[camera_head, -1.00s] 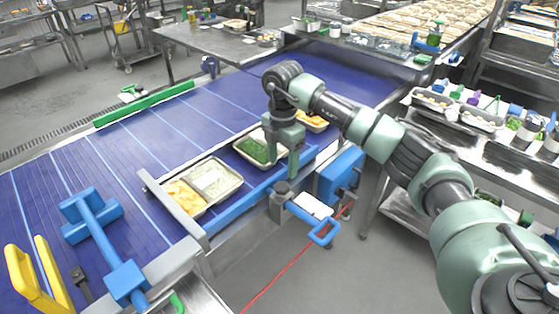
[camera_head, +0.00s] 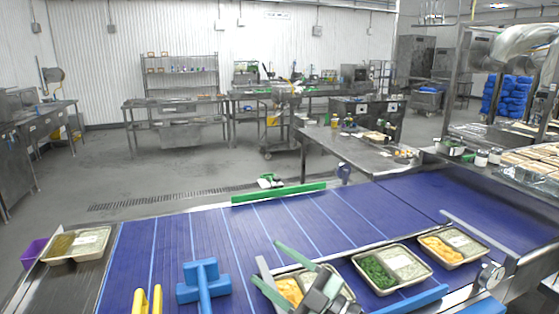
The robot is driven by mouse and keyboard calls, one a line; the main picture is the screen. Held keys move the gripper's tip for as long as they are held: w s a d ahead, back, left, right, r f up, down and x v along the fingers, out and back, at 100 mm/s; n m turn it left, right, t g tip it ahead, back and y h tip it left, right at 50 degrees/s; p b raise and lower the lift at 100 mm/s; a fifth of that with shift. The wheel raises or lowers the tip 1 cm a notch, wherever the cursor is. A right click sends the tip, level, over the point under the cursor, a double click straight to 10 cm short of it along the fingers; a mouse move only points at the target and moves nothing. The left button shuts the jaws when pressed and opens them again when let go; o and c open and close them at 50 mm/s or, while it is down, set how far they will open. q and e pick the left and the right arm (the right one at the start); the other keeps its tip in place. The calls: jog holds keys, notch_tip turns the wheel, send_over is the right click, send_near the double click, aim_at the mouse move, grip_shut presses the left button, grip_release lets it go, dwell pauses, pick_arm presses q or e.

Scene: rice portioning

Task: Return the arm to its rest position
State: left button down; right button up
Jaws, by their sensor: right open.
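My right gripper (camera_head: 268,264) shows at the bottom middle, its two green-grey fingers spread apart with nothing between them. It appears in front of a food tray (camera_head: 346,289) with orange food in one half, and it hides part of that tray. I cannot tell its height above the tray. To its right are a tray (camera_head: 426,280) with chopped greens and a pale filling, and a tray (camera_head: 456,264) with orange food and a pale filling. My left gripper is out of view.
The blue conveyor (camera_head: 165,255) runs across the front, with a green bar (camera_head: 279,194) on its far edge. A blue T-shaped tool (camera_head: 203,283) and a yellow-handled item (camera_head: 147,299) are at the front left. Another tray (camera_head: 75,245) sits at the left end.

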jog(key=d+f+m+t+h, duration=0.3)
jog(key=d+m+t+h, duration=0.1)
jog(key=d+m+h, duration=0.35)
jog(key=d+f+m+t+h, duration=0.3)
jog(key=d+f+m+h, duration=0.1)
jog(key=d+m+h, duration=0.35)
jog(key=s+d+f+m+g+h, duration=0.3)
jog(key=s+d+f+g, duration=0.15)
jog(key=f, duration=0.45)
jog(key=s+d+f+g, duration=0.1)
jog(key=s+f+g, duration=0.5)
jog(key=s, duration=0.6)
jog(key=s+d+f+g, duration=0.1)
jog(key=s+f+g, duration=0.5)
jog(key=s, duration=0.7)
notch_tip(320, 180, down, 29)
jog(key=s, duration=0.2)
jog(key=s+d+f+g, duration=0.1)
jog(key=s+d+f, duration=0.2)
jog(key=s+f, duration=1.1)
jog(key=shift+s+f, duration=0.25)
jog(key=shift+s, duration=0.85)
